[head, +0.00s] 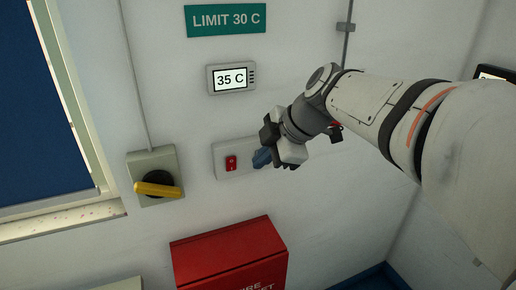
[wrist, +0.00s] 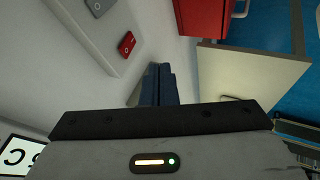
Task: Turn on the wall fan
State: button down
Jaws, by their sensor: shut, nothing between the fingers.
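A pale switch plate (head: 220,172) is on the wall under the display, with a red rocker switch (head: 231,163) near its left part. In the wrist view the plate (wrist: 85,22) carries the red switch (wrist: 127,44) and a grey switch (wrist: 100,6), which my gripper hides in the head view. My gripper (head: 262,158) has its blue fingers shut and empty, just right of the red switch in the head view. The fingers also show in the wrist view (wrist: 157,86), beside the plate. I cannot tell whether they touch it. No wall fan is in view.
A temperature display (head: 231,79) reads 35 C, under a green LIMIT 30 C sign (head: 226,20). A rotary switch box with a yellow handle (head: 158,189) is at left. A red chest (head: 230,255) stands below the plate. A blue-paned window (head: 40,110) is far left.

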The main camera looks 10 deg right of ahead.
jog(key=shift+v, duration=1.15)
jog(key=shift+s+f, duration=0.1)
jog(key=shift+s, duration=0.05)
